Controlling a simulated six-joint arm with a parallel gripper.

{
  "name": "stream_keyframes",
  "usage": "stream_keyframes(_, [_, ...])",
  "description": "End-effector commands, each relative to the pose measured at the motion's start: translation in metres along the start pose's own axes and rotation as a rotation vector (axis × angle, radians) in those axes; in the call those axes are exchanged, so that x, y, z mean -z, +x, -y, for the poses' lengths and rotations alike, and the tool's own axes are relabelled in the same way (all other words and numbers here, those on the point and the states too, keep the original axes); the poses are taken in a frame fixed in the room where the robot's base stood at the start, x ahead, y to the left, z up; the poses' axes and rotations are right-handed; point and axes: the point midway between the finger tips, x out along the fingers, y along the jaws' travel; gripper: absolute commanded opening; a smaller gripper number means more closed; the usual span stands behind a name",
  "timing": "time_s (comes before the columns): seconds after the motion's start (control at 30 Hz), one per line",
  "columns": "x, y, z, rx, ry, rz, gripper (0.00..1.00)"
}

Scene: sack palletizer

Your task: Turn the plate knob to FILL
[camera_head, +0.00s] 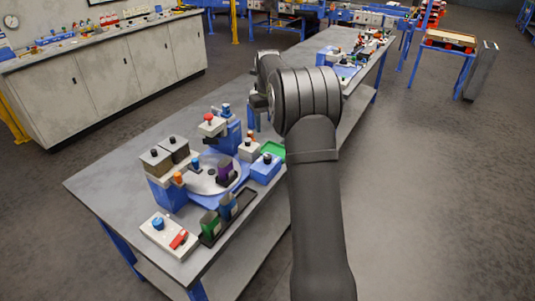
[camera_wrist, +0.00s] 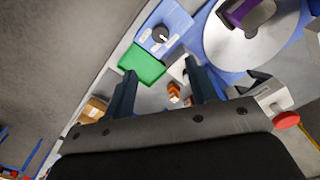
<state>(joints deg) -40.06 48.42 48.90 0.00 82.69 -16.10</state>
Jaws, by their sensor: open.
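A blue box with a black round knob (camera_wrist: 160,34) and pale labels shows at the top of the wrist view. The labels are too small to read, so I cannot tell if this is the plate knob or where it points. The blue box (camera_head: 264,169) also shows in the head view, beside the round metal plate (camera_head: 203,182). The plate (camera_wrist: 255,40) is at the upper right of the wrist view. My gripper (camera_wrist: 160,66) is open and empty, with its fingers apart from the knob. In the head view my arm mostly hides it.
A green tray (camera_wrist: 141,65) lies beside the blue box. A red-topped button (camera_wrist: 286,120) is at the right. A white panel (camera_head: 170,236) with a blue knob and red switch sits at the bench's front. Blue towers and dark canisters surround the plate. The bench's left corner is clear.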

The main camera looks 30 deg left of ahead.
Motion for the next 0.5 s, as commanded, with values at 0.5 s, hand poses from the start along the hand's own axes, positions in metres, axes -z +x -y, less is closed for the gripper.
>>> stream_keyframes(0.5, [0.000, 0.109, 0.001, 0.002, -0.002, 0.000, 0.52])
